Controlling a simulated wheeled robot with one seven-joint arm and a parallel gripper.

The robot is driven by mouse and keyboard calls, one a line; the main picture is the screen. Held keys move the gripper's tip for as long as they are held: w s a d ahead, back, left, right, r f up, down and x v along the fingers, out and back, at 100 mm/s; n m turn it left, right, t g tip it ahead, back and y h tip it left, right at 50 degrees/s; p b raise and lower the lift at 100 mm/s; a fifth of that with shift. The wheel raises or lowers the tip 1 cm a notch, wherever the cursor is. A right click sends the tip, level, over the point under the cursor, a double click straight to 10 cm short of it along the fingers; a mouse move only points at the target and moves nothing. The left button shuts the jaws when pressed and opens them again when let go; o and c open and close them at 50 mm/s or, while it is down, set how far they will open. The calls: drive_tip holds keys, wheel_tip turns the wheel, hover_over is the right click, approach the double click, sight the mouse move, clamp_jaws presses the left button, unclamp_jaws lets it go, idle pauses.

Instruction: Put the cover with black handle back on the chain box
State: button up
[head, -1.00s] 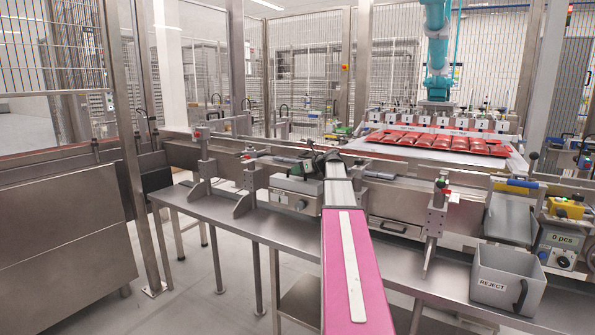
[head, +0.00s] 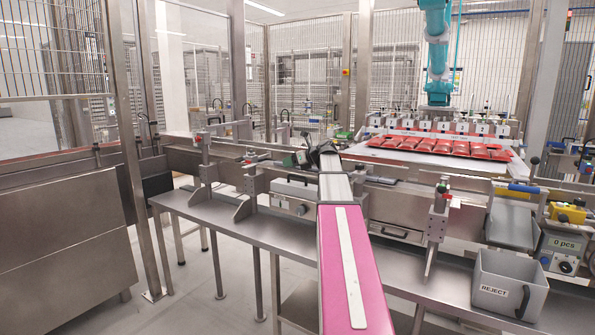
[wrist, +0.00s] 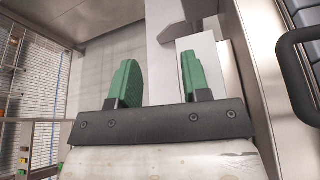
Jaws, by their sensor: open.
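My gripper (head: 301,157) is at the far end of my pink arm, over the metal machine line. In the wrist view its two green fingers (wrist: 158,85) stand apart with nothing held between them. A black handle (wrist: 284,75) shows at the right edge of the wrist view, right of the fingers and apart from them. It stands by a bare metal surface (wrist: 254,60); I cannot tell whether this is the cover. Dark segments like chain links (wrist: 300,12) show in the top right corner. In the head view my arm hides part of the line, and I cannot clearly pick out the chain box.
A metal box with a knob (head: 298,190) sits on the line left of my arm. Metal brackets (head: 205,165) stand farther left. A grey REJECT bin (head: 505,285) is at the right. A teal picker arm (head: 436,50) hangs over red packs (head: 440,146) at the back.

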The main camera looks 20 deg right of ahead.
drive_tip(key=s+a+r, duration=0.2)
drive_tip(key=a+r, duration=0.3)
drive_tip(key=a, duration=0.3)
drive_tip(key=s+a+f+n+g+h, duration=0.1)
drive_tip(key=s+a+f+n+g, duration=0.2)
drive_tip(key=f, duration=0.7)
drive_tip(key=s+a+f+n+h, duration=0.2)
drive_tip(key=s+a+f+n, duration=0.15)
drive_tip(key=f+n, duration=0.4)
drive_tip(key=s+a+f+n+g+h, duration=0.15)
drive_tip(key=s+f, duration=0.25)
drive_tip(key=f, duration=0.7)
drive_tip(key=s+a+f+n+g+h, duration=0.2)
drive_tip(key=s+f+n, duration=0.6)
drive_tip(key=s+f, duration=0.2)
drive_tip(key=s+a+f+n+g+h, duration=0.2)
drive_tip(key=s+f+n+g, duration=0.1)
drive_tip(key=s+f+n, duration=0.6)
drive_tip(key=shift+s+a+f, duration=0.15)
drive_tip(key=shift+s+f, duration=0.25)
drive_tip(key=shift+f, duration=0.1)
drive_tip(key=shift+g+h, duration=0.25)
